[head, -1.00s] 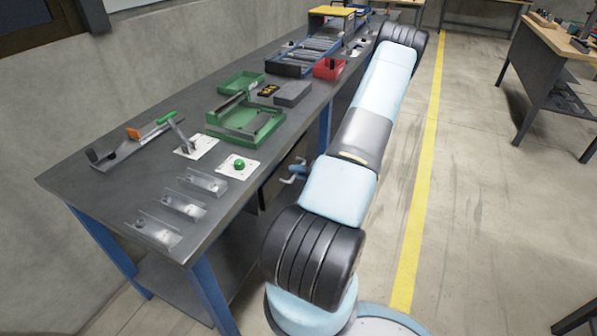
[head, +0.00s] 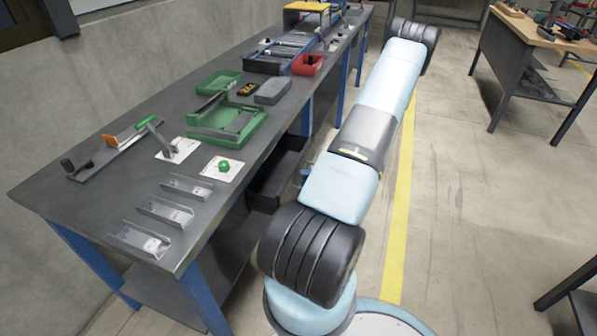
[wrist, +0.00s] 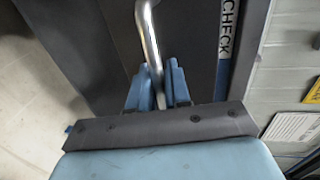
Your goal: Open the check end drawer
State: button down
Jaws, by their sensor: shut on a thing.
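The check end drawer (head: 277,182) is dark and sits under the near part of the bench. In the head view it stands pulled out from under the bench top, with its inside partly showing. My gripper (wrist: 157,88) is shut on the handle, with one blue finger on each side of the bar. In the head view my arm hides most of the gripper and the handle.
Open floor with a yellow line (head: 398,225) lies to the right.

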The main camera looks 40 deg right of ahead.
jog(key=f+v, duration=0.2)
jog(key=v, duration=0.6)
jog(key=shift+s, duration=0.6)
jog(key=c, duration=1.3)
grip_release()
jog(key=shift+d+r, duration=0.1)
jog(key=shift+d, duration=0.1)
jog(key=v, duration=1.3)
jog(key=shift+s+d, duration=0.1)
jog(key=shift+s, duration=0.2)
